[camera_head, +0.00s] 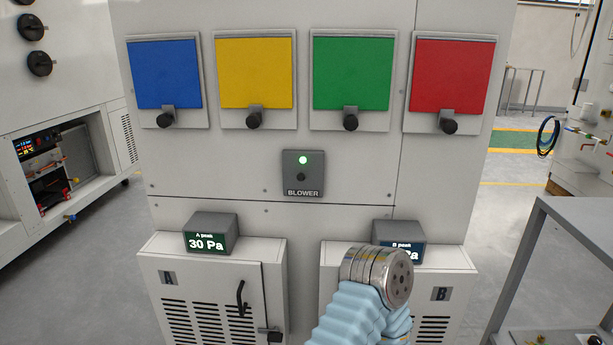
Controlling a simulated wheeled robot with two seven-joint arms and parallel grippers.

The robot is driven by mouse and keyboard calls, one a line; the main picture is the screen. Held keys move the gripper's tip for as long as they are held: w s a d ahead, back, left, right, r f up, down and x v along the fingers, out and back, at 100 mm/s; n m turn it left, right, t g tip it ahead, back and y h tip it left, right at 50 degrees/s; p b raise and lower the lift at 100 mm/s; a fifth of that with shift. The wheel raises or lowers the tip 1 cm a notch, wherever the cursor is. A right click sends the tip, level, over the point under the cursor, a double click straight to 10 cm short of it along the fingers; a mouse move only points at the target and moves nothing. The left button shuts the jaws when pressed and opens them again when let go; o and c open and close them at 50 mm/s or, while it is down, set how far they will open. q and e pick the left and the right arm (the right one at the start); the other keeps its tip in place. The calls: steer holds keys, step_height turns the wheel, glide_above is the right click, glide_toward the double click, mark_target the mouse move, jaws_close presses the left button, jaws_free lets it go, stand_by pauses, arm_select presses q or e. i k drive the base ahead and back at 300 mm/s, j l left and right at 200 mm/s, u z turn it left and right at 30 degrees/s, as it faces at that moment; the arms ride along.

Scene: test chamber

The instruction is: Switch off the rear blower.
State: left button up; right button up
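A small grey switch box (303,186) labelled BLOWER is on the white cabinet front, at the middle of the view. Its round green lamp (303,160) is lit. Below the lamp is a small dark round knob or button (301,177); its setting is too small to read. The label does not say "rear". One of my arm links, with a pale blue sleeve and a round metal end, rises from the bottom just right of centre, below and right of the switch box and apart from it in the picture. No gripper fingers show.
Blue (166,75), yellow (254,73), green (351,73) and red (452,78) panels with black knobs line the cabinet above. Below stand vented cabinet A (200,270) and cabinet B (455,270). One display (206,243) reads 30 Pa; my arm partly covers the other (408,250). A grey table (570,240) is at right.

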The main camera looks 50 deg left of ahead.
mark_target(301, 176)
steer(key=u, duration=1.75)
